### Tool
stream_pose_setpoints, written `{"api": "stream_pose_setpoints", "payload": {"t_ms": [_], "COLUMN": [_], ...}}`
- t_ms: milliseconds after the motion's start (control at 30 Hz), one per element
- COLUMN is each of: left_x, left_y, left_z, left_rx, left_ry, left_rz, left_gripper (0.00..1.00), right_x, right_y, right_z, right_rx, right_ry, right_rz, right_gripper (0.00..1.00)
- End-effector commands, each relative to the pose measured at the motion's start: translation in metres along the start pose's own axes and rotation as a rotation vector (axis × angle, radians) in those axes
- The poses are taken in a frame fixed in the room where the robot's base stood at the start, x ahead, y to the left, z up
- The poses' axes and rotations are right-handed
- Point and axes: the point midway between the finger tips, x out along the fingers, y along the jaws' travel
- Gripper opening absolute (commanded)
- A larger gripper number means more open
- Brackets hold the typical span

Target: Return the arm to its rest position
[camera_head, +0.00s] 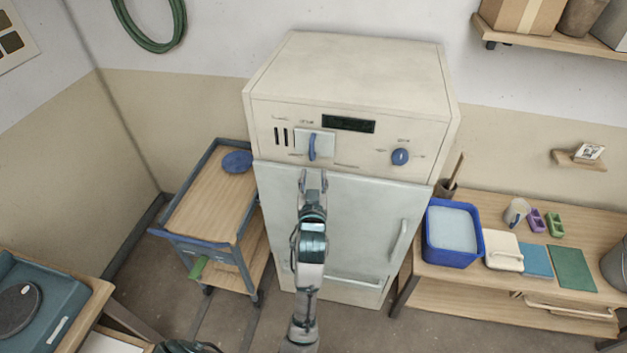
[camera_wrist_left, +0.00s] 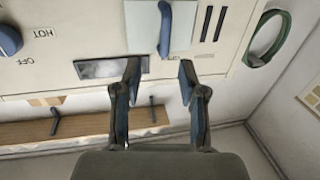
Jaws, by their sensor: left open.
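My left arm (camera_head: 311,252) reaches up in front of the cream kiln-like cabinet (camera_head: 350,75). My left gripper (camera_head: 313,175) is just below the blue lever handle (camera_head: 312,147) on the control panel, and looks apart from it. In the wrist view, my left gripper (camera_wrist_left: 160,72) is open with nothing between its two fingers. The blue handle (camera_wrist_left: 166,30) shows beyond the fingertips, on a pale plate. My right gripper is not in view.
A blue knob (camera_head: 400,157) and dark display (camera_head: 348,124) are on the panel. A wooden-topped cart (camera_head: 205,200) stands left. At right, a bench (camera_head: 490,208) holds a blue tub (camera_head: 452,250) and small items. A wall shelf (camera_head: 560,42) is upper right.

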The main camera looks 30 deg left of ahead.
Motion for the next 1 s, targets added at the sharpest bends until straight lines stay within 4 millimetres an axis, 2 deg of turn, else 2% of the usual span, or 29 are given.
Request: {"api": "stream_pose_setpoints", "payload": {"t_ms": [200, 600, 700, 767, 867, 967, 1000], "left_x": [-0.011, -0.013, -0.011, -0.007, 0.003, 0.006, 0.005], "left_y": [-0.003, 0.0, 0.005, 0.013, 0.037, 0.066, 0.075], "left_z": [0.001, 0.0, 0.008, 0.024, 0.074, 0.149, 0.182], "left_rx": [-0.001, 0.001, 0.011, 0.03, 0.084, 0.149, 0.173], "left_ry": [-0.001, 0.0, -0.01, -0.031, -0.095, -0.191, -0.232], "left_rz": [-0.002, -0.001, 0.009, 0.03, 0.092, 0.179, 0.214], "left_gripper": [0.41, 0.41, 0.41, 0.41, 0.41, 0.41, 0.41], "right_x": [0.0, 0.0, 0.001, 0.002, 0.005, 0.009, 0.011], "right_y": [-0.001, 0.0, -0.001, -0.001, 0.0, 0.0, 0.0], "right_z": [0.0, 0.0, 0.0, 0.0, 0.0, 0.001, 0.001], "right_rx": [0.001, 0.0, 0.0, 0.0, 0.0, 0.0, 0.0], "right_ry": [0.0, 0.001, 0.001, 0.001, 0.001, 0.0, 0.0], "right_rz": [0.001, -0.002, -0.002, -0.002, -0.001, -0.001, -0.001], "right_gripper": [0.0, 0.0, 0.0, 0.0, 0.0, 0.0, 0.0]}}
